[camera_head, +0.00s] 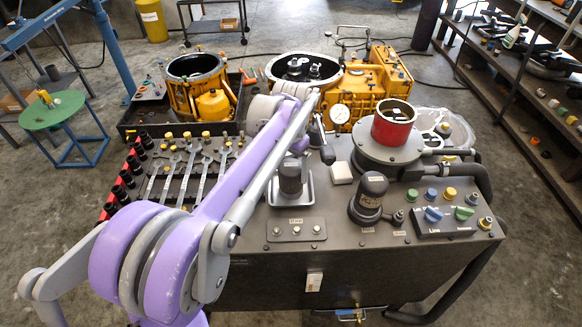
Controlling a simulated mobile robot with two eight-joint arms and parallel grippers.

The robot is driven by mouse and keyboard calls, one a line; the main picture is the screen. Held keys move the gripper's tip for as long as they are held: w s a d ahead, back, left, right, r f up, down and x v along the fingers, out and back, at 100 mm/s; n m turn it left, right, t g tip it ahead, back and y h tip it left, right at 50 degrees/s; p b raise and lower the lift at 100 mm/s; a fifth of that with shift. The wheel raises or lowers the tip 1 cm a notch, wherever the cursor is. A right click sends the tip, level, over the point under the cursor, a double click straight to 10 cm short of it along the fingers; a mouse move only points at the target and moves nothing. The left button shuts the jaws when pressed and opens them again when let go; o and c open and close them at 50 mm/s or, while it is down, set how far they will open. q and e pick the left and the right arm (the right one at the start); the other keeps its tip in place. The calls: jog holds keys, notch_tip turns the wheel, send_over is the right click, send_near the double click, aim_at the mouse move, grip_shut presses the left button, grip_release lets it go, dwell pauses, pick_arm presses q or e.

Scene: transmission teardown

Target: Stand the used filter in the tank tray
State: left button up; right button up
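A grey cylinder (290,174), which looks like the used filter, stands upright in a small metal tray (308,194) on top of the dark tank bench (335,240). My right gripper is not in view.
A red open canister (393,122) stands on a round flange at the bench's back right. A dark domed housing (370,190) and a control box (442,217) stand at front right. Wrenches (203,174) lie to the left. Yellow machine casings (380,82) stand behind.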

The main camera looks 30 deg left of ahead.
pick_arm(q)
jog(key=shift+r, duration=0.1)
jog(key=shift+r, duration=0.25)
notch_tip(320, 180, up, 12)
jog(key=p, duration=0.1)
jog(key=s+d+f+t, duration=0.1)
jog(key=s+d+f, duration=0.2)
jog(key=s+f, duration=0.3)
jog(key=s+d+f+t, duration=0.2)
jog(key=s+d+f, duration=0.2)
jog(key=s+f, duration=0.2)
jog(key=s+d+f+n+t, duration=0.1)
jog(key=s+d+f+t, duration=0.1)
jog(key=s+f, duration=0.4)
jog(key=shift+s+d+f, duration=0.1)
jog(key=shift+s+d, duration=0.1)
jog(key=shift+s, duration=0.45)
jog(key=shift+s+d, duration=0.25)
jog(key=shift+s, duration=0.4)
jog(key=shift+s+d+f, duration=0.1)
jog(key=shift+s+d, duration=0.1)
jog(key=shift+s, duration=0.45)
